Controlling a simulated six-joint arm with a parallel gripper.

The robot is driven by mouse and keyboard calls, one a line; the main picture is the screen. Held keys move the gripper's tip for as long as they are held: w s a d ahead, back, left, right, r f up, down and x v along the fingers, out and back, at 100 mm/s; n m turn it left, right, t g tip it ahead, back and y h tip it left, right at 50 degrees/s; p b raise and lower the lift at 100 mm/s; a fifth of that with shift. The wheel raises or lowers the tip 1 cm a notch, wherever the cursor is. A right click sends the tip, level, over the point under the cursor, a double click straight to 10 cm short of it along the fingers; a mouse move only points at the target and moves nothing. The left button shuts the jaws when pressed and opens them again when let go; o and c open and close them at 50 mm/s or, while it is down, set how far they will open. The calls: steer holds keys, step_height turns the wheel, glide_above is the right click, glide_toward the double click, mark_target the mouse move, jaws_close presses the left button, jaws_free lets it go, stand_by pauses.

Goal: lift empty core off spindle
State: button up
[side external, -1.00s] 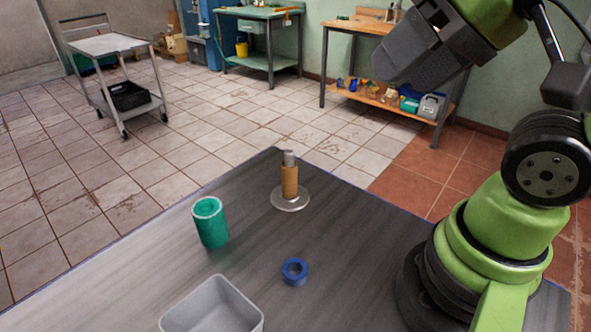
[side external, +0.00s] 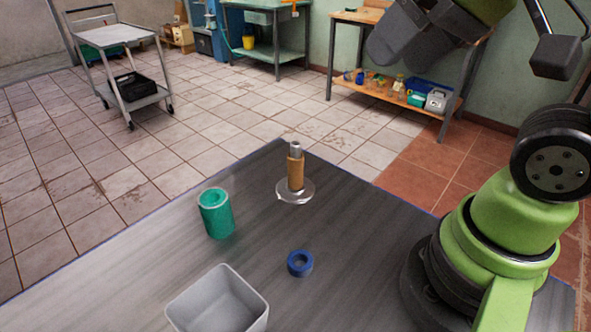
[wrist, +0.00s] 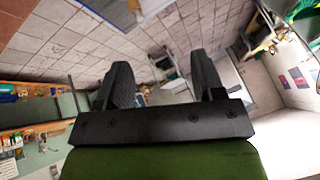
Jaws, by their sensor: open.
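The brown cardboard core (side external: 296,174) stands upright around the metal spindle (side external: 295,148), whose tip shows above it. The spindle's round metal base (side external: 295,194) rests near the far corner of the dark table. My gripper (wrist: 160,68) is open in the wrist view, with nothing between its two dark fingers. The core cannot be made out in the wrist view.
A green hollow roll (side external: 216,214) stands left of the spindle. A blue ring (side external: 300,263) lies in front. A grey open bin (side external: 262,312) sits at the near edge. The table (side external: 350,235) is bare between them. A cart (side external: 108,36) and benches stand beyond on the floor.

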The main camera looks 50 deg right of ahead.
steer(key=w+d+f+n+g, duration=0.1)
steer(key=w+f+n+g, duration=0.15)
steer(key=w, duration=0.55)
steer(key=n+g+h, duration=0.2)
steer(key=n+g, duration=0.2)
steer(key=n, duration=0.1)
glide_above(295, 157)
steer(key=f, duration=1.1)
steer(key=shift+w+d+f, duration=0.25)
steer(key=shift+n, duration=0.25)
steer(key=f, duration=0.5)
steer(key=shift+w+d+f, duration=0.1)
steer(key=shift+w+f, duration=0.15)
steer(key=shift+s+f, duration=0.2)
steer(key=shift+f, duration=2.8)
steer(key=c, duration=1.1)
steer(key=shift+r, duration=0.15)
